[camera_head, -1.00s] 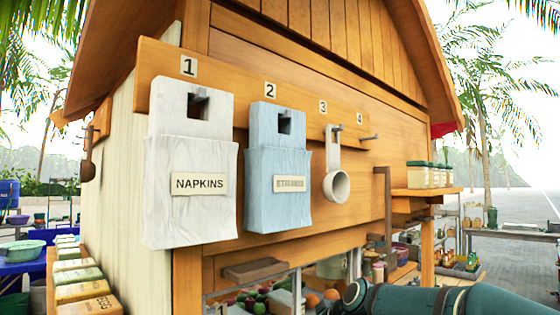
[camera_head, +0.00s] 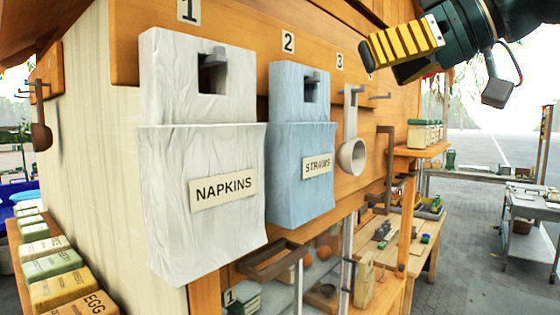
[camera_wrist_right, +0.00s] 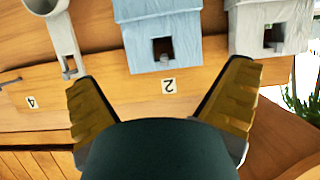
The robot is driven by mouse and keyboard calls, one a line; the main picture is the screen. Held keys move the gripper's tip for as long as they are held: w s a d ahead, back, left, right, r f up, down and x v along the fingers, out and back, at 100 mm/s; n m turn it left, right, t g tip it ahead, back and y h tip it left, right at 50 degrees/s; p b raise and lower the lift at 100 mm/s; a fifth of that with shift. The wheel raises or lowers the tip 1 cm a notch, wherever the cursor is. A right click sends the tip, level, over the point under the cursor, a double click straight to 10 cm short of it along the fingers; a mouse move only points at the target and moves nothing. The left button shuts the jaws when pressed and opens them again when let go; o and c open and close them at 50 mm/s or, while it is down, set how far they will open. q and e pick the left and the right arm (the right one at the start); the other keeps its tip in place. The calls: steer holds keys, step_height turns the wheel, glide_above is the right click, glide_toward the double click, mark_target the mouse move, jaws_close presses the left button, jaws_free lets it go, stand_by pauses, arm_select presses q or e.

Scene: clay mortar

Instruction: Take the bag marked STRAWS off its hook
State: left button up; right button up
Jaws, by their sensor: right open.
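The light blue bag marked STRAWS (camera_head: 300,190) hangs on the hook under number 2 on the wooden rail, the hook showing through its square opening. In the right wrist view the bag (camera_wrist_right: 160,22) appears upside down beyond the fingers. My right gripper (camera_head: 380,50) is raised at the upper right in the head view, open and empty, apart from the bag. In the right wrist view its ribbed yellow fingers (camera_wrist_right: 162,105) are spread wide, with the number 2 plate between them. My left gripper is out of view.
The white NAPKINS bag (camera_head: 205,210) hangs close left of the blue one. A white ladle (camera_head: 351,152) hangs to its right under number 3; the hook under number 4 is bare. A shelf with jars (camera_head: 425,133) juts out at the right.

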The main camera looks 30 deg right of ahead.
mark_target(311, 104)
steer(key=x, duration=0.7)
steer(key=shift+w+a+f, duration=0.2)
steer(key=shift+x, duration=3.1)
steer(key=shift+r, duration=0.1)
steer(key=shift+s, duration=0.1)
steer(key=shift+a, duration=0.1)
steer(key=c, duration=1.3)
